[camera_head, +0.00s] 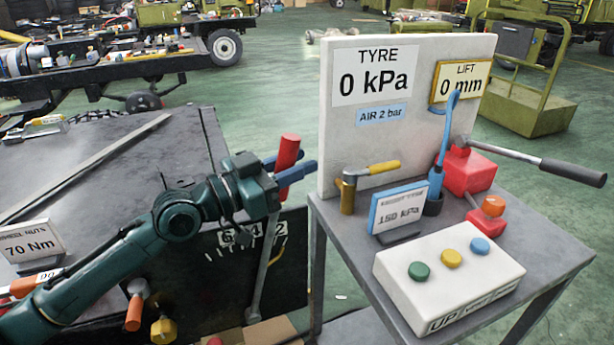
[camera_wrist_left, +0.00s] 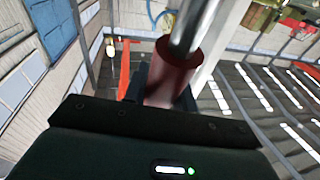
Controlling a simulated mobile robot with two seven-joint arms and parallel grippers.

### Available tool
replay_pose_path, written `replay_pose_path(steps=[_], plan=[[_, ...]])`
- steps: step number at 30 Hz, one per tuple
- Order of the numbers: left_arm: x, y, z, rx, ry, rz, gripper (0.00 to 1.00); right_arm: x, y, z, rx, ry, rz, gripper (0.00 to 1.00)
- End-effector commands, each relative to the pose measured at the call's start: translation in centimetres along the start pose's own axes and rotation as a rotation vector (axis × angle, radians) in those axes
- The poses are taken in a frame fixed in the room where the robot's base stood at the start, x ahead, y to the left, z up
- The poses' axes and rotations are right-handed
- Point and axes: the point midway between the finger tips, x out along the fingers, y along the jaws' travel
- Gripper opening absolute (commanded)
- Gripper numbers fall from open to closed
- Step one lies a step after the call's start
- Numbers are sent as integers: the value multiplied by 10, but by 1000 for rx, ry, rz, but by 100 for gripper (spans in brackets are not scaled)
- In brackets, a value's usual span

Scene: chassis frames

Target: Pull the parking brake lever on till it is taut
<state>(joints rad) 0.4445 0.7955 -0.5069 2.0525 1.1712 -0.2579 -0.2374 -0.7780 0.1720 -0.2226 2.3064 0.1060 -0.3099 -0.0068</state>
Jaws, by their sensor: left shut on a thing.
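The parking brake lever has a red grip (camera_head: 288,152) and a grey shaft (camera_head: 262,270) that runs down in front of the dark bench side. It stands nearly upright, its top leaning slightly right. A numbered scale (camera_head: 250,236) with white marks lies behind the shaft; the gripper and shaft partly cover it. My left gripper (camera_head: 292,172) is shut around the red grip, with its blue fingers on either side. In the left wrist view the red grip (camera_wrist_left: 175,72) sits between the fingers, with the metal shaft extending beyond it. My right gripper is not in view.
A grey table (camera_head: 345,240) on the right carries a white TYRE panel (camera_head: 350,130), a white button box (camera_head: 450,285) and a red jack (camera_head: 468,172) with a long handle. The dark bench (camera_head: 110,150) on the left carries a 70 Nm sign (camera_head: 35,245) and tools.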

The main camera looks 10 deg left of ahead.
Motion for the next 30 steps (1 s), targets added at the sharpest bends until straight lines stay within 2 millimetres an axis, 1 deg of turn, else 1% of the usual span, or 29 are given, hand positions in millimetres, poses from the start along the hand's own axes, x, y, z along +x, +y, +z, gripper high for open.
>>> replay_pose_path(steps=[8, 9, 16, 25, 28, 30], plan=[[-1, 0, 0, 1, 0, -1, 0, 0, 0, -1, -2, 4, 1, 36], [-1, 0, 0, 1, 0, 0, 29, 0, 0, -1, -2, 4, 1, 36], [-1, 0, 0, 1, 0, 0, 48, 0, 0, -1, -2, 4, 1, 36], [-3, 0, 0, 1, 0, 0, 49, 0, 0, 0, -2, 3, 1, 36], [-10, 0, 2, 3, -2, -1, 49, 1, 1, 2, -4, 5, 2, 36], [-19, 0, 3, 5, -4, -1, 49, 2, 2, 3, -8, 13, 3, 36]])
